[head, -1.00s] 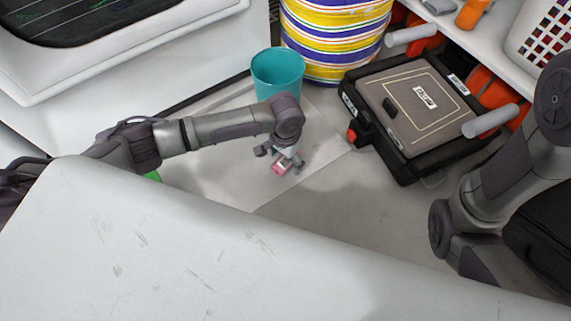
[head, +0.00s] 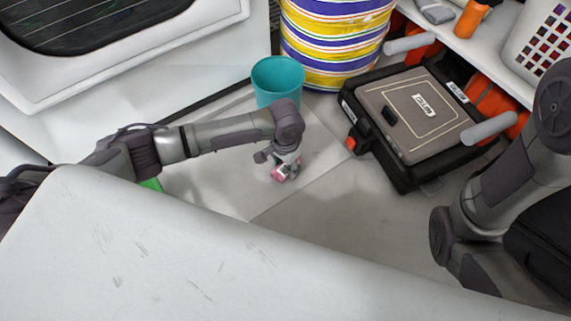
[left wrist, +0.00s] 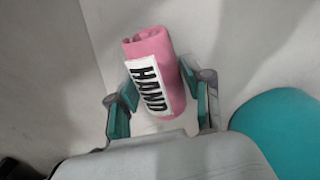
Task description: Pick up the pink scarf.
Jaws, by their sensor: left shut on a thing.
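The pink scarf (head: 280,173) is a small rolled bundle with a white label band. In the left wrist view the scarf (left wrist: 158,75) lies between the two teal finger pads, its label lettered in black. My left gripper (head: 284,168) is shut on the scarf, low over the pale floor; it also shows in the left wrist view (left wrist: 160,100). I cannot tell whether the scarf still touches the floor. My right arm is at the right of the head view, but its gripper is out of the picture.
A teal bin (head: 278,82) stands just behind my left gripper. A striped drum (head: 335,45) is behind it. A black case (head: 420,120) lies to the right, near a white shelf (head: 460,45). A white surface (head: 180,250) fills the foreground. Floor around the scarf is clear.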

